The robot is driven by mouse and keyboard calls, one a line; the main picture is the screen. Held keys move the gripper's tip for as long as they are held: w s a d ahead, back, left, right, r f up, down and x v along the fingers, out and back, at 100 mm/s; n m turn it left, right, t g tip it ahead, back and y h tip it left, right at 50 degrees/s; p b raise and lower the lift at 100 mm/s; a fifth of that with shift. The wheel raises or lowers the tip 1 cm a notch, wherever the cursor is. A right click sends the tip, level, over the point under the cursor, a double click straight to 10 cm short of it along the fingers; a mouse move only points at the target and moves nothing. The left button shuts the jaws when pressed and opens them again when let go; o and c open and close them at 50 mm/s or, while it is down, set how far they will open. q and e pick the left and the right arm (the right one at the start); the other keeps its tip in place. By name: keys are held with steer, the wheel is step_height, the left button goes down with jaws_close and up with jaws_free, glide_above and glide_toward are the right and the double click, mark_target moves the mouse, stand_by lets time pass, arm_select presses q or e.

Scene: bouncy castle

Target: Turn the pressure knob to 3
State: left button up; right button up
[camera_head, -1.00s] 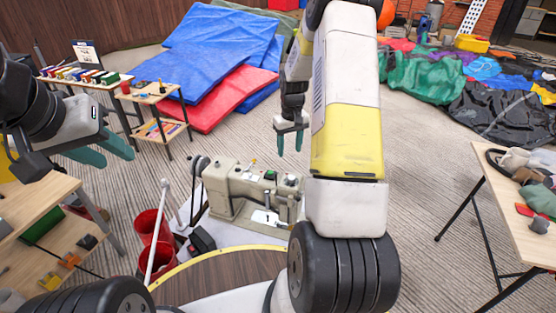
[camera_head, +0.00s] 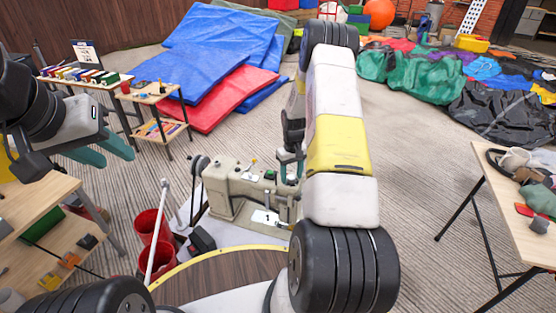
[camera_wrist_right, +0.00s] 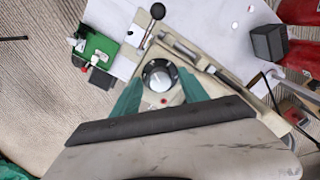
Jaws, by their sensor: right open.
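The pressure knob (camera_wrist_right: 160,76) is a round dark dial with a silver-grey centre on the beige machine, seen from above in the right wrist view. My right gripper (camera_wrist_right: 160,92) is open, with one teal finger on each side of the knob; I cannot tell whether they touch it. In the head view my right gripper (camera_head: 290,168) is at the right end of the beige machine (camera_head: 232,192), and I cannot make out the knob there. The number the knob points to is too small to read. My left gripper (camera_head: 118,158) is open and empty, away at the left.
A lever with a black ball (camera_wrist_right: 157,11) and a green box (camera_wrist_right: 97,48) are near the knob. Red buckets (camera_head: 152,226) and a white pole (camera_head: 157,235) stand left of the machine. A table (camera_head: 505,205) with clutter is at the right. Carpet between is clear.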

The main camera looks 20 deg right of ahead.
jaws_close()
steer(key=shift+m, duration=0.3)
steer(key=m, duration=0.5)
steer(key=shift+m, duration=0.3)
steer(key=m, duration=0.5)
steer(key=shift+r, duration=0.1)
steer(key=shift+m, duration=0.4)
jaws_free()
